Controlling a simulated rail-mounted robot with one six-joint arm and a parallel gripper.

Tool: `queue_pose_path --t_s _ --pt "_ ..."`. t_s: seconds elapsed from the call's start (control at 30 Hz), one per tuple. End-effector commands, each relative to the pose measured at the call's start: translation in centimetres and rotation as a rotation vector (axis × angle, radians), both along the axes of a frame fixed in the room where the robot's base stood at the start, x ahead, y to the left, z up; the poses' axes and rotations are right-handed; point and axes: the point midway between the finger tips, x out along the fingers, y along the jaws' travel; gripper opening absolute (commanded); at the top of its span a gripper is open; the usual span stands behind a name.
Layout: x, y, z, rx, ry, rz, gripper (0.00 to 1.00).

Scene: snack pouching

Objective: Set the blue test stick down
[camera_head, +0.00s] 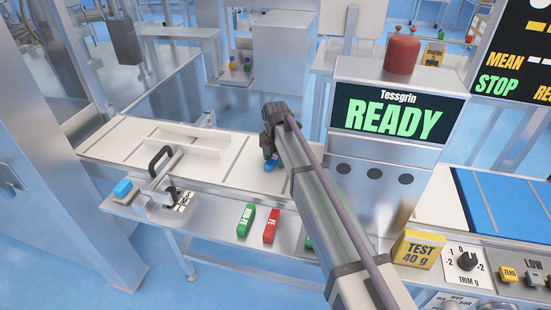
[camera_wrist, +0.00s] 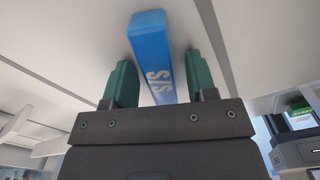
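The blue test stick (camera_wrist: 152,55), with white lettering, lies between the two green fingers of my gripper (camera_wrist: 162,85) in the wrist view. A narrow gap shows between the stick and the right finger, and the fingers stand apart. In the head view my gripper (camera_head: 271,152) is low over the pale conveyor belt, and part of the blue stick (camera_head: 270,163) shows beneath it. The stick looks to be at the belt surface, but its contact there is hidden. My arm covers part of this area.
A blue block (camera_head: 122,188) is at the shelf's left. The display (camera_head: 398,114) reads READY. A yellow TEST 40 g block (camera_head: 418,248) is at right. A black handle (camera_head: 160,159) rises beside the belt.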

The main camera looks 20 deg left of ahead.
Motion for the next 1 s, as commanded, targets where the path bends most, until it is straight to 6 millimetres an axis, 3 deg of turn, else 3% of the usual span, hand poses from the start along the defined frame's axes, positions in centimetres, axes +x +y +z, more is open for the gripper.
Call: queue_pose_path --t_s 0.33,0.47,0.7,0.8,1.0 --pt "0.0 0.0 0.9 0.0 0.0 0.0 0.53" --pt "0.0 0.0 3.4 0.0 0.0 0.0 0.53" --pt "0.0 0.0 9.9 0.0 0.0 0.0 0.53" --pt "0.0 0.0 11.8 0.0 0.0 0.0 0.53" --pt "0.0 0.0 12.6 0.0 0.0 0.0 0.53"
